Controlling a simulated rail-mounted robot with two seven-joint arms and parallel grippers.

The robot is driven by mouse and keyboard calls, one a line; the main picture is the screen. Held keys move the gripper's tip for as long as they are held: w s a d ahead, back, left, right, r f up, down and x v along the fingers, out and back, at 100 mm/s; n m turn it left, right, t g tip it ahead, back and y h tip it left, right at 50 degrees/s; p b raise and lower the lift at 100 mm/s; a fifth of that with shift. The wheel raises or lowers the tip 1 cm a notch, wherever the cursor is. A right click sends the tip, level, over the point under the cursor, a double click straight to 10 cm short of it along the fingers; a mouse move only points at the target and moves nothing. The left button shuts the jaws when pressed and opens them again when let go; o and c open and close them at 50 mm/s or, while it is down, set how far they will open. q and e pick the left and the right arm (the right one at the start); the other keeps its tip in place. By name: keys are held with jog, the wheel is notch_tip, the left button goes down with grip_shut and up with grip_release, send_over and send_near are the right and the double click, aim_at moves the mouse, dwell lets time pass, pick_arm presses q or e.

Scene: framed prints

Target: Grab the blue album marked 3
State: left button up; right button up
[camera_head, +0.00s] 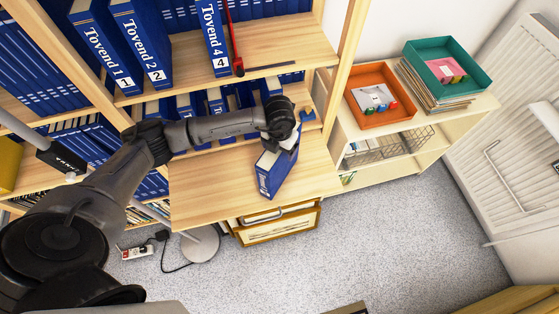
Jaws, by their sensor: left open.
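A blue album (272,174) stands tilted on the wooden desk board (215,180). Its number cannot be read from here. My left gripper (284,132) is open at the album's upper end, and its wrist hides part of the album. I cannot tell whether the fingers touch it. On the shelf above, blue albums marked 1 (100,42), 2 (143,40) and 4 (212,38) stand upright, with a gap between 2 and 4. No number 3 is legible. My right gripper is not in view.
A red-handled object (236,50) stands beside album 4. More blue albums fill the shelves behind my arm. At right, a low cabinet bears an orange tray (379,120) and a teal tray (445,84). A framed print (280,226) leans below the desk. The grey floor at right is clear.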

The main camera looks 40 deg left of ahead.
pick_arm(q)
grip_shut()
dwell(0.8)
jog(key=shift+r, duration=0.1)
